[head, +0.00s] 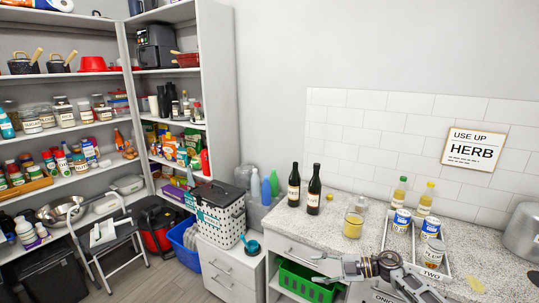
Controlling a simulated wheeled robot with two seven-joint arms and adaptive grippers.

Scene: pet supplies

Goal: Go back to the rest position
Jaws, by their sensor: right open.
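My right gripper (320,269) shows at the bottom, right of the middle, with its fingers pointing left. It is open and I see nothing between its fingers. It is in front of the counter's front edge, over the area of the green crate (299,282) on the shelf below. My right arm comes in from the bottom right. My left gripper is not in view.
The speckled counter (318,232) bears two dark bottles (313,197), a jar (354,222), and a tray (446,262) with cans and yellow bottles. A steel pot (523,232) stands far right. Full shelves (219,95) and a folding step stool (105,240) are left.

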